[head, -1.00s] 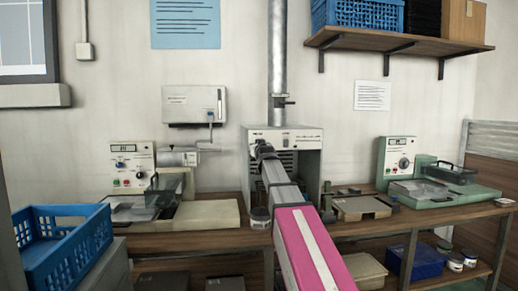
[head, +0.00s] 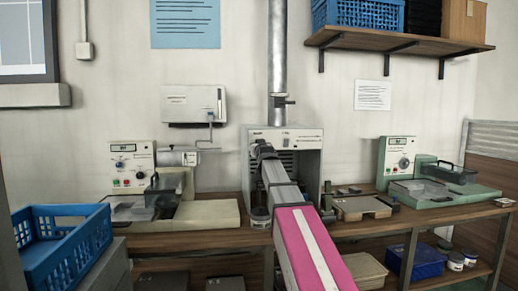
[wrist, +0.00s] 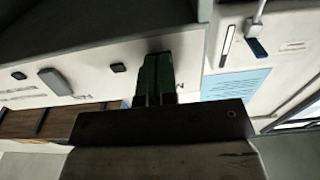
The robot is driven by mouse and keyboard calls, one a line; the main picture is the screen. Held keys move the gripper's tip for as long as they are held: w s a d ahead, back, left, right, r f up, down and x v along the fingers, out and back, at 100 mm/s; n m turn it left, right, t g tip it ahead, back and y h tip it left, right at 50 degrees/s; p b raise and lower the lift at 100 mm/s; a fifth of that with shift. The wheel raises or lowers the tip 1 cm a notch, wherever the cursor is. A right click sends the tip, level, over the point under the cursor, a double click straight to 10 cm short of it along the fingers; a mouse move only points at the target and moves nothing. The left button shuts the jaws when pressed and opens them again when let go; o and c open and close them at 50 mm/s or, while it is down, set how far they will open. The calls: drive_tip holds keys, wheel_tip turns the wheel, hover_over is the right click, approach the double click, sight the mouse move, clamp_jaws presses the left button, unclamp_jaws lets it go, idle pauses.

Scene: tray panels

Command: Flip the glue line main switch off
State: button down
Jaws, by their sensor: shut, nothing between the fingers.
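My gripper (wrist: 157,62) shows in the wrist view as two dark green fingers, shut together and empty. They point at the pale front of the hooded unit (head: 312,150); I cannot tell whether they touch it. That front carries small dark buttons (wrist: 118,68) and a grey rounded part (wrist: 55,82). In the head view my arm covers the gripper and part of this front. A white wall box (head: 180,103) with a blue-gripped lever (head: 210,117) is left of the unit. The lever also shows in the wrist view (wrist: 257,47), apart from the fingers. No readable label identifies the main switch.
A control panel with knobs (head: 132,168) stands on the left bench, and a green-based machine (head: 440,190) on the right. A metal duct (head: 277,60) rises above the hooded unit. A blue crate (head: 65,250) is at the near left.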

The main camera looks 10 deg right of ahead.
drive_tip(key=s, duration=1.4)
drive_tip(key=shift+f, duration=0.3)
drive_tip(key=shift+s, duration=0.1)
